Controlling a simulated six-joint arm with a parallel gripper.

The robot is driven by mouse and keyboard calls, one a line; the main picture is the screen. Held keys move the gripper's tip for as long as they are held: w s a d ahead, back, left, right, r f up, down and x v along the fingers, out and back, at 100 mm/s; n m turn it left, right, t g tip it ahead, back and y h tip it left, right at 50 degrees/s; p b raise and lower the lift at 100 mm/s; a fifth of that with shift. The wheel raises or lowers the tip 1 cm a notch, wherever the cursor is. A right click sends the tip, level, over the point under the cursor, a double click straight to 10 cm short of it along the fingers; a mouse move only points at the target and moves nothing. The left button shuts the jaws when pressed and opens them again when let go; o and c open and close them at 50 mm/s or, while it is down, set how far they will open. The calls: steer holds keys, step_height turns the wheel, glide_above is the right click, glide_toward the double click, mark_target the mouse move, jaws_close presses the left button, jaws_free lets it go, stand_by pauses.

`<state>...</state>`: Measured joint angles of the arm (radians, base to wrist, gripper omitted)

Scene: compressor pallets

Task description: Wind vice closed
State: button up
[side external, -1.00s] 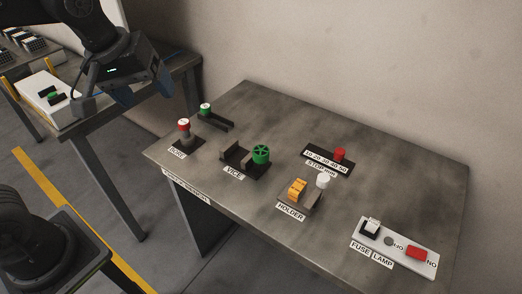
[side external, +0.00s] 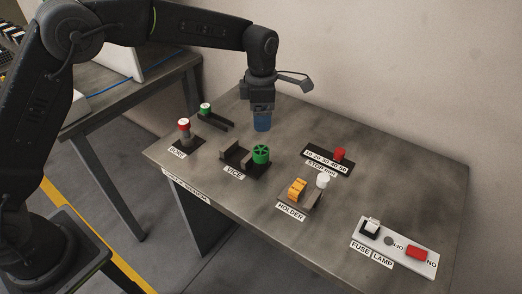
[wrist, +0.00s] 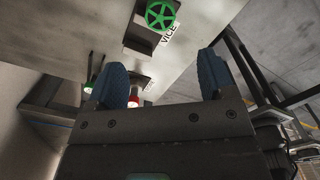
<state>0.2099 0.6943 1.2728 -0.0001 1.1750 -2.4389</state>
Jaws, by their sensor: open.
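The vice (side external: 237,160) is a dark block with two jaws on the metal table, with a VICE label in front. A gap shows between its jaws. Its green handwheel (side external: 261,154) sits at the right end. In the wrist view the green handwheel (wrist: 160,14) is at the top, beyond my fingers, with the VICE label beside it. My gripper (side external: 262,124) hangs pointing down above the table, behind the vice, apart from the wheel. In the wrist view its two blue fingers (wrist: 166,82) are spread wide with nothing between them.
The holder (side external: 305,197) with an orange block, the red stop slider (side external: 340,154) and the fuse-lamp panel (side external: 395,246) are to the right. The table's right back is clear.

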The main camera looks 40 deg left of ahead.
mark_target(261, 150)
step_height(261, 150, down, 13)
steer(key=shift+r, duration=0.1)
stand_by(0.3)
steer(key=shift+c, duration=0.4)
steer(key=c, duration=0.8)
steer(key=shift+c, duration=0.2)
